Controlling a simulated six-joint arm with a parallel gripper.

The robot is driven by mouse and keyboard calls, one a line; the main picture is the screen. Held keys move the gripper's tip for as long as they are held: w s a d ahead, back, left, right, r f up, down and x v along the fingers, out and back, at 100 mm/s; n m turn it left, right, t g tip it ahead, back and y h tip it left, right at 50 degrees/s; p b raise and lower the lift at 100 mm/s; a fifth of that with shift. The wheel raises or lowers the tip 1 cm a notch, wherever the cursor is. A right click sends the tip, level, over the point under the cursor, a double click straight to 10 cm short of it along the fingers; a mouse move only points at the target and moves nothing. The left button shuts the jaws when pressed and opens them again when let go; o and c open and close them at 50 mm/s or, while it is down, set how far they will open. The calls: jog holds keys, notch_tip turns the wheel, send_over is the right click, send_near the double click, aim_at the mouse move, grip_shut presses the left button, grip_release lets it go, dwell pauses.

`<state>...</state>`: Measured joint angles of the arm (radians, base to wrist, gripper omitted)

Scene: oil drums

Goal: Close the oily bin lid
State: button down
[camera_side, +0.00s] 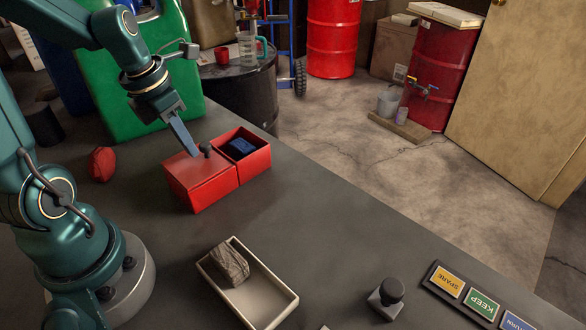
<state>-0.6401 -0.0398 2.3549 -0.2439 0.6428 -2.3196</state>
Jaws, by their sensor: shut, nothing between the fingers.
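A red bin (256,166) sits on the dark bench at centre left. Its left half is covered by a flat red lid (187,167) with a small black knob (207,150) near the lid's right edge. The right half is open, and a dark blue item (241,147) lies inside it. My gripper (193,150) is shut and empty, angled down over the lid just left of the knob. I cannot tell whether the fingertips touch the lid or the knob.
A green jerrycan (140,105) stands close behind the bin. A crumpled red rag (102,164) lies to the left. A cream tray (276,290) with a grey cloth (230,265), a black-knobbed stamp (387,294) and a label board (480,302) are in front. The bench right of the bin is clear.

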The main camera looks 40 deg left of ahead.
jog(key=w, duration=1.1)
jog(key=shift+w+r, duration=0.1)
